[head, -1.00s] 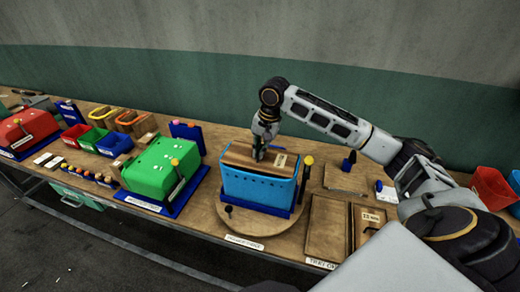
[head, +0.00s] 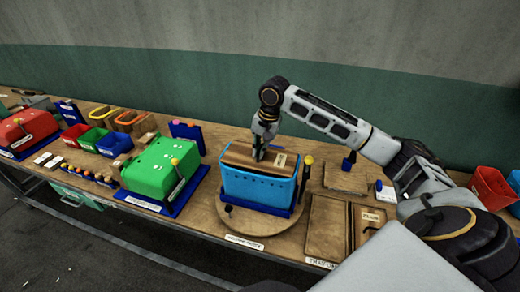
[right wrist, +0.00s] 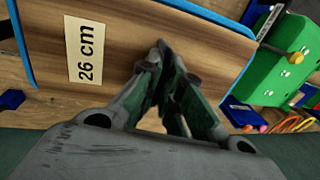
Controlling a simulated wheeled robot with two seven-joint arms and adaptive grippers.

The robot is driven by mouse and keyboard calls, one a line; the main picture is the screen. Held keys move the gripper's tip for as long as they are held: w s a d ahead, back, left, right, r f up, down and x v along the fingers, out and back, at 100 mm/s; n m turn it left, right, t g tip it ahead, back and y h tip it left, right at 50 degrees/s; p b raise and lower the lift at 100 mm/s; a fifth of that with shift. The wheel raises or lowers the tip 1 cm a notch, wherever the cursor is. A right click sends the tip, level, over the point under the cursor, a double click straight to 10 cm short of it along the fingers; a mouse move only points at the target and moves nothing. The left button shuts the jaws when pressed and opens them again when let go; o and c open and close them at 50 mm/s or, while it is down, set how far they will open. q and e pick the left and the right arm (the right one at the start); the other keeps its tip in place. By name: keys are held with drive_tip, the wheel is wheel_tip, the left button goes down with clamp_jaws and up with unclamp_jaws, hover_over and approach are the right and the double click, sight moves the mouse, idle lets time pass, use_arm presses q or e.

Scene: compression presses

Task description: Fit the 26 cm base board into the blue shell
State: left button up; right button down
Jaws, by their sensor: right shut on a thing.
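The 26 cm base board (head: 238,154) is a flat brown wooden board with a pale "26 cm" label (right wrist: 86,48). It lies in the open top of the blue shell (head: 258,188), about level with the rim. In the right wrist view, the board (right wrist: 195,25) shows between blue shell edges (right wrist: 20,45) on both sides. My right gripper (head: 259,154) points down at the middle of the board and is shut on it. The exact spot it grips is hidden by the fingers (right wrist: 160,48). My left gripper is not in view.
The blue shell stands on a round wooden turntable (head: 235,222). A green shell (head: 155,165) and a red shell (head: 28,128) stand to the left. Wooden boards (head: 326,225) lie at the right on the table. Small bins (head: 113,145) stand at the back left.

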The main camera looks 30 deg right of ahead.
wheel_tip(320, 180, down, 12)
drive_tip(key=shift+r+b, duration=0.15)
drive_tip(key=shift+b, duration=0.2)
idle(7.1)
